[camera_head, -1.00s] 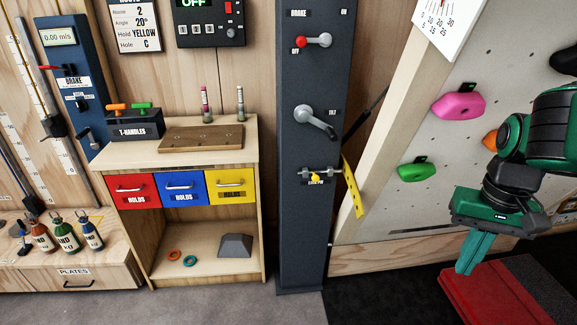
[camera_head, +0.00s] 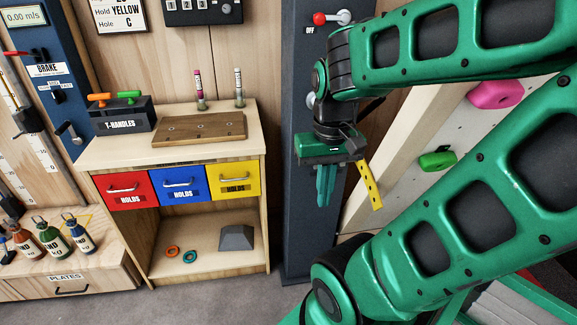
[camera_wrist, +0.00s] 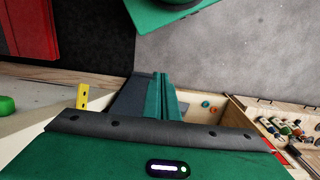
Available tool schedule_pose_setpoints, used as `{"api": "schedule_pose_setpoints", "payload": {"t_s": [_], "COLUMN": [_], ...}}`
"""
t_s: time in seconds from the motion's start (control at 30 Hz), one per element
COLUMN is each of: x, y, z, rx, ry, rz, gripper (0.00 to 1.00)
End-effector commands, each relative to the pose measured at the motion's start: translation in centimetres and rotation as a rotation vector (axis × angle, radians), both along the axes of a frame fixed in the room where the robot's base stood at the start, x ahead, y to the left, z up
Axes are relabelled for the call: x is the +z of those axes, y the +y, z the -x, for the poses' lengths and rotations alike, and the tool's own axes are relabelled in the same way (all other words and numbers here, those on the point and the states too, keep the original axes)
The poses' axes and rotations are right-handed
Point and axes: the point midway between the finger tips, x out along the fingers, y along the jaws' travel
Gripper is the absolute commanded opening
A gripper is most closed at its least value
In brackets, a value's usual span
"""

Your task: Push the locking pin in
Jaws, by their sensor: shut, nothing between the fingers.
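My gripper (camera_head: 323,200) is shut and empty, its green fingers pointing down in front of the dark column (camera_head: 303,245). The locking pin is hidden behind my gripper and wrist in the head view, and I cannot make it out in the wrist view. The yellow strip with holes (camera_head: 370,187) hangs just right of the gripper, beside the column. In the wrist view, the shut fingers (camera_wrist: 161,82) overlap the column (camera_wrist: 131,100), and the yellow strip (camera_wrist: 83,95) is to their left. I cannot tell whether the fingers touch the column.
A wooden cabinet (camera_head: 263,190) with red, blue and yellow drawers stands to the left. The climbing wall with a pink hold (camera_head: 495,94) and green hold (camera_head: 437,159) is to the right, partly behind my arm.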

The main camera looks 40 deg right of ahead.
Motion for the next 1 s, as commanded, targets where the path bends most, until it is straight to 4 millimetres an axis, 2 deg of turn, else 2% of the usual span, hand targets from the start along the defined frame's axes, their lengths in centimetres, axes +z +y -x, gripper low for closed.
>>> {"api": "schedule_pose_setpoints", "payload": {"t_s": [0.3,0.37,0.47,0.57,1.0], "x": [0.0,0.2,0.0,-0.4,-4.4], "y": [0.0,-0.9,-1.5,-1.8,-7.3], "z": [0.0,1.1,0.6,-0.8,-9.5], "rx": [0.001,0.008,0.044,0.126,0.689], "ry": [0.000,-0.009,0.007,0.044,0.350], "rz": [0.000,-0.009,-0.001,0.019,0.175], "gripper": [0.00,0.00,0.00,0.00,0.00]}}
